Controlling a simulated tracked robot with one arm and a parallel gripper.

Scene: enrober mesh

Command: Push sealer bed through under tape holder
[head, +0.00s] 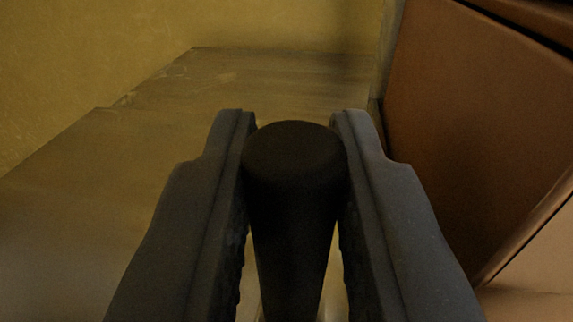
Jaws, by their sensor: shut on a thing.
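My gripper (294,135) shows in the head view with its two grey fingers on either side of a black cylindrical handle (293,165). The fingers are shut on the handle, touching it near its rounded top end. The handle's lower part runs down out of the picture between the fingers, so what it is fixed to is hidden. I cannot make out the sealer bed or the tape holder for certain.
A brown box-like panel (480,130) stands close on the right, with a paler surface (535,270) below it. A worn grey-brown surface (230,85) stretches ahead and to the left, bare where it shows. A yellow wall (90,60) rises behind and at the left.

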